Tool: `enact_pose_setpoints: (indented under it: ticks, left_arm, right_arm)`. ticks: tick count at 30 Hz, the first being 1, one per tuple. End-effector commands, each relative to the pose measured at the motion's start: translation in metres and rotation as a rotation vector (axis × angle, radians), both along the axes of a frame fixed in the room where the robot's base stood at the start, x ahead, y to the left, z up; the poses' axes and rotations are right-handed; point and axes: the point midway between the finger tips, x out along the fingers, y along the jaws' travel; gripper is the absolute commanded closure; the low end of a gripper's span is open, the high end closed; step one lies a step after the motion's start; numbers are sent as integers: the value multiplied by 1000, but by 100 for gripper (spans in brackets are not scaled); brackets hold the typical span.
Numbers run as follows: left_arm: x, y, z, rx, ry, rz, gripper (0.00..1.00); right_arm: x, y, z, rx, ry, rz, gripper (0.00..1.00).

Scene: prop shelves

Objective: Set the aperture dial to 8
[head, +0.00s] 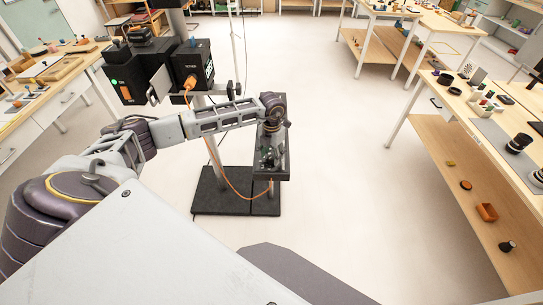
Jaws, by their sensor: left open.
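A black camera unit (192,65) with a small lit green display is mounted on a stand at the upper left. A dark box (124,85) with a round green light is beside it. A dark narrow panel (286,165) stands lower right of the camera, and an orange cable (224,182) runs down toward it. I cannot make out the aperture dial or any numbers. My left arm reaches across from the left, and my left gripper (269,160) is open in front of the panel, partly covering it. I cannot tell whether it touches. My right gripper is not in view.
The stand's black base plates (208,194) rest on the pale floor. A workbench with tools (60,62) is at the left. A wooden table with a lower shelf (445,160) is at the right, holding small props. The floor between is clear.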

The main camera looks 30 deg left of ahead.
Motion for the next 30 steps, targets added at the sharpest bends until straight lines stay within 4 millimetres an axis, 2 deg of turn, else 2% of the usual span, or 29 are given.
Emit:
enact_pose_setpoints:
  ticks: [6, 17, 27, 30]
  left_arm:
    - [0, 0, -15, 1, 0, 0, 50]
    - [0, 0, -18, 1, 0, 1, 50]
    - [0, 0, -17, 1, 0, 1, 94]
    - [0, 0, -17, 1, 0, 0, 96]
  right_arm:
    - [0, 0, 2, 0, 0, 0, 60]
    - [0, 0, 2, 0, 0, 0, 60]
    - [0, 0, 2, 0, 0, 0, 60]
    - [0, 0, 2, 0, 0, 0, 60]
